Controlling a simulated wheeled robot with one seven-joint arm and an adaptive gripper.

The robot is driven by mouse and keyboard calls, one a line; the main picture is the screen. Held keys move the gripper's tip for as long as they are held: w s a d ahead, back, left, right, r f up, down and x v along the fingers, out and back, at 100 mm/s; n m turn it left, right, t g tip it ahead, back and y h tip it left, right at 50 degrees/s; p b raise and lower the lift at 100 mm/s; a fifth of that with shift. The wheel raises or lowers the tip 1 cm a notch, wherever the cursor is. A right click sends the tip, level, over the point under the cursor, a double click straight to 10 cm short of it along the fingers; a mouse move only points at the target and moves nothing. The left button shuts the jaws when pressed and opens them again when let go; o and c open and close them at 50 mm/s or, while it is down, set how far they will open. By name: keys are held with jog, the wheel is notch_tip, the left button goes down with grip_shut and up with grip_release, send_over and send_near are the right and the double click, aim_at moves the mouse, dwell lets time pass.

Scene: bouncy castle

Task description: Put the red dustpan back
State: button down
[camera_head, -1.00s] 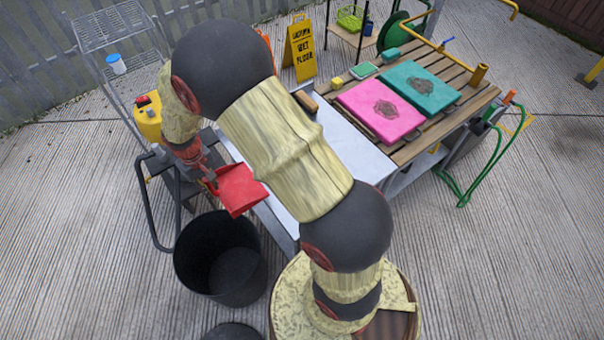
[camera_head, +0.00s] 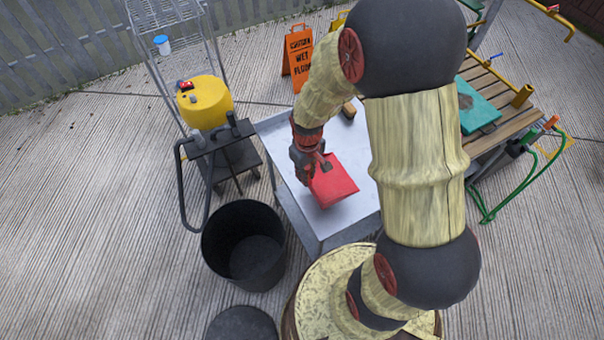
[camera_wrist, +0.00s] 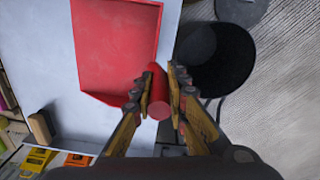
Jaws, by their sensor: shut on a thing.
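The red dustpan (camera_head: 334,181) is in my gripper (camera_head: 313,171), over the left part of the white tabletop (camera_head: 283,140). In the wrist view, the fingers of my gripper (camera_wrist: 160,92) are shut on the dustpan's round red handle (camera_wrist: 158,108). The pan (camera_wrist: 115,45) reaches away from the fingers with the white surface behind it. I cannot tell whether the pan touches the tabletop.
A black bin (camera_head: 243,244) stands on the floor left of the table. A yellow vacuum (camera_head: 205,102) is beyond it. A brush (camera_head: 349,109) lies at the table's far end, near an orange wet-floor sign (camera_head: 298,57). A slatted bench (camera_head: 503,110) is right.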

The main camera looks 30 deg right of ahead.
jog(key=w+f, duration=0.4)
jog(key=w+f+b, duration=0.1)
jog(key=w+f, duration=0.1)
jog(key=f, duration=0.1)
jog(key=shift+w+d, duration=0.35)
jog(key=shift+d, duration=0.05)
jog(key=shift+f+b, duration=0.3)
jog(key=shift+f, duration=1.1)
jog(key=shift+f, duration=0.15)
jog(key=c, duration=1.8)
grip_release()
jog(key=shift+o, duration=0.2)
